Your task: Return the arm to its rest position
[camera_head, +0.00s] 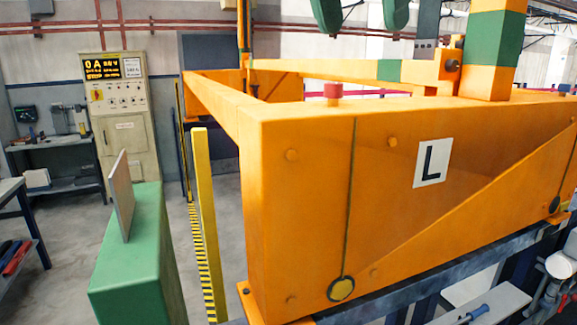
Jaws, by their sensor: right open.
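My right arm, in white and grey, shows at the lower right edge of the head view, partly cut off by the frame. Its right gripper (549,285) is open, low in front of the orange frame's right part. I see nothing held in it. Its fingertips are small and hard to make out. My left arm and left gripper are not in view.
A large orange frame (300,210) with an "L" label (433,162) fills the middle and right. A green block (135,270) with an upright grey plate (122,195) stands at left, beside a yellow post (206,220). A control cabinet (122,140) stands behind. Floor shows at left.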

